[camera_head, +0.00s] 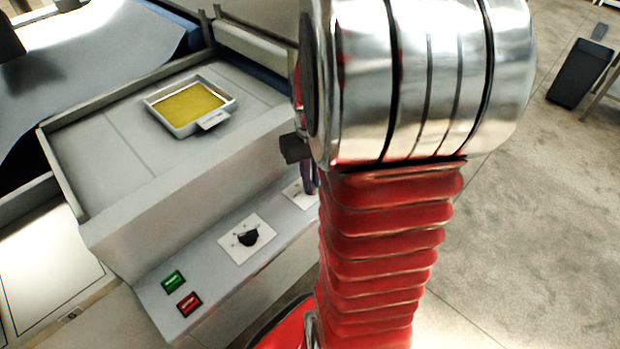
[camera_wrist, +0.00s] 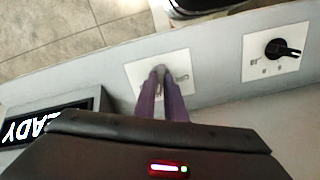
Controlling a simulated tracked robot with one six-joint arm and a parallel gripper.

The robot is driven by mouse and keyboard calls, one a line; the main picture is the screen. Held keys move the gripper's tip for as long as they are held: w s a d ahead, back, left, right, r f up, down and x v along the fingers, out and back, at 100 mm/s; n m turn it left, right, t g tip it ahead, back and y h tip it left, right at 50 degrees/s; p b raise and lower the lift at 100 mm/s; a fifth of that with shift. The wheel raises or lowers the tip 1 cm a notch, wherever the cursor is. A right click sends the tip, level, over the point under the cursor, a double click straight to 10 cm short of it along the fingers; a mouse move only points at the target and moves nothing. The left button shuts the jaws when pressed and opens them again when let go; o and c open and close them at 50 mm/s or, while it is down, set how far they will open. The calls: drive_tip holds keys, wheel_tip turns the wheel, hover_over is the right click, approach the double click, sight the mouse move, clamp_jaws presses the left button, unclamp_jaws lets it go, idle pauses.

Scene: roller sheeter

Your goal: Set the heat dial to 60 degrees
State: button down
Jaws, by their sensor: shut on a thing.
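My gripper (camera_wrist: 161,80) has purple fingers that are shut on a small grey knob (camera_wrist: 160,72) on a white plate (camera_wrist: 140,77) of the sloped control panel. The knob's setting is hidden by the fingers, and the plate's marks are too small to read. In the head view my gripper (camera_head: 309,185) is partly behind my arm, over the same plate (camera_head: 296,194). A black dial (camera_head: 248,238) on another white plate (camera_head: 235,228) stands apart from the gripper; it also shows in the wrist view (camera_wrist: 283,48). Its marks are not readable.
A green button (camera_head: 173,281) and a red button (camera_head: 189,304) sit on the panel's left end. A display (camera_wrist: 45,118) shows letters ending in "EADY". A tray of yellow material (camera_head: 165,116) stands on the machine top.

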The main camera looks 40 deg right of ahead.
drive_tip(key=c, duration=1.8)
unclamp_jaws()
drive_tip(key=shift+r, duration=0.1)
wheel_tip(320, 180, up, 14)
drive_tip(key=shift+f, duration=0.25)
drive_tip(key=s+a+n+t, duration=0.1)
drive_tip(key=a+t, duration=0.1)
drive_tip(key=a, duration=0.6)
drive_tip(key=s+a+r+n+t, duration=0.1)
drive_tip(key=s+a, duration=0.1)
drive_tip(key=a, duration=0.5)
drive_tip(key=s+a+n+t, duration=0.1)
drive_tip(key=a+n+t, duration=0.1)
drive_tip(key=a, duration=0.6)
drive_tip(key=shift+s+a+r+t, duration=0.15)
drive_tip(key=shift+s+a+t, duration=0.1)
drive_tip(key=shift+a+t, duration=0.05)
